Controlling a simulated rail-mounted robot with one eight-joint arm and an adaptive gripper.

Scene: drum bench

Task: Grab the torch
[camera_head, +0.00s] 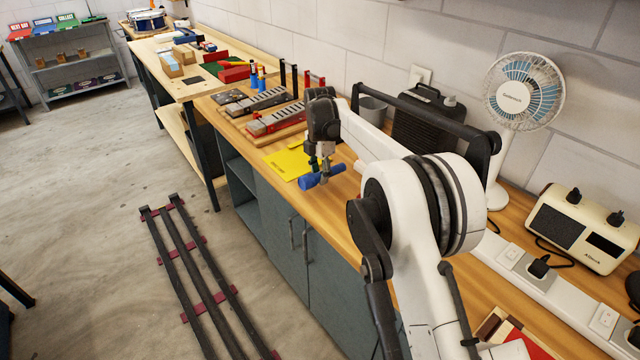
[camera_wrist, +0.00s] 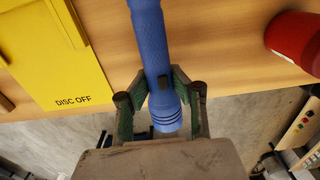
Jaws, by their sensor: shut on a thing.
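The torch (camera_head: 322,176) is blue, with a ridged head and a dark button on its barrel. My gripper (camera_head: 325,172) is shut on it near the front edge of the wooden bench. In the wrist view the torch (camera_wrist: 156,60) runs from the top edge down between the two fingers of my gripper (camera_wrist: 160,95), which sit on either side near its head. Its far end is cut off by the frame. I cannot tell whether the torch touches the bench top.
A yellow panel marked "DISC OFF" (camera_wrist: 55,60) lies beside the torch; it also shows in the head view (camera_head: 287,164). A red round object (camera_wrist: 295,42) is at right in the wrist view. A fan (camera_head: 524,92) and a cream radio-like box (camera_head: 584,228) stand on the bench.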

